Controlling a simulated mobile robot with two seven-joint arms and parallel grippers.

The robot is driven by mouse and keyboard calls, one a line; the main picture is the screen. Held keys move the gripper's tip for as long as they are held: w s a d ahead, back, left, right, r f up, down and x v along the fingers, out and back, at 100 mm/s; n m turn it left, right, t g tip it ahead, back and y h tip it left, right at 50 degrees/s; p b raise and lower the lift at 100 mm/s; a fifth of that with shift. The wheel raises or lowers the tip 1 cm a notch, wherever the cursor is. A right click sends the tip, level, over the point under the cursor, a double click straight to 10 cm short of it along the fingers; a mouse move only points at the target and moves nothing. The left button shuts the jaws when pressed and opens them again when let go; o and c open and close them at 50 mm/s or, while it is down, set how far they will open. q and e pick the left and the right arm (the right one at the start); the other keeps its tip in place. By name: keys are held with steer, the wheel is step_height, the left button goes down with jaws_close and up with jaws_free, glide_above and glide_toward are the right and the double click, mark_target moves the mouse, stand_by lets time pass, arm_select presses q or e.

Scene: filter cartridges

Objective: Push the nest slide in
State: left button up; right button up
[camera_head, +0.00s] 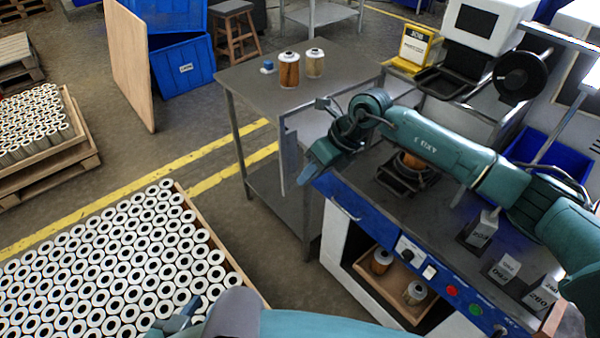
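The nest slide (397,184) appears as a dark metal carriage on the grey top of the blue-fronted bench. An orange-brown filter cartridge (411,160) stands in it, partly hidden by my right arm. My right gripper (311,172) hangs at the bench's left front corner, left of the nest slide and apart from it. Its fingers overlap in this view, so its opening is unclear. My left gripper (178,321) is low at the bottom edge, over the crate of white cartridges, mostly hidden by my own arm.
A grey side table (245,80) holds two cartridges (289,71) and a small blue item. Labelled blocks (482,228) stand on the bench's right part. The bench front has buttons (452,290) and an open shelf with cartridges. A wooden-walled crate (225,258) fills the lower left.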

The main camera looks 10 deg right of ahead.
mark_target(389, 187)
steer(key=shift+s+a+r+y, duration=0.15)
steer(key=shift+a+y, duration=0.1)
steer(key=shift+a, duration=0.25)
steer(key=shift+s+a+y, duration=0.15)
steer(key=shift+a+y, duration=0.15)
steer(key=shift+a, duration=0.25)
steer(key=shift+s+a+r+y, duration=0.15)
steer(key=shift+a+y, duration=0.1)
steer(key=shift+a, duration=0.25)
steer(key=shift+f, duration=0.1)
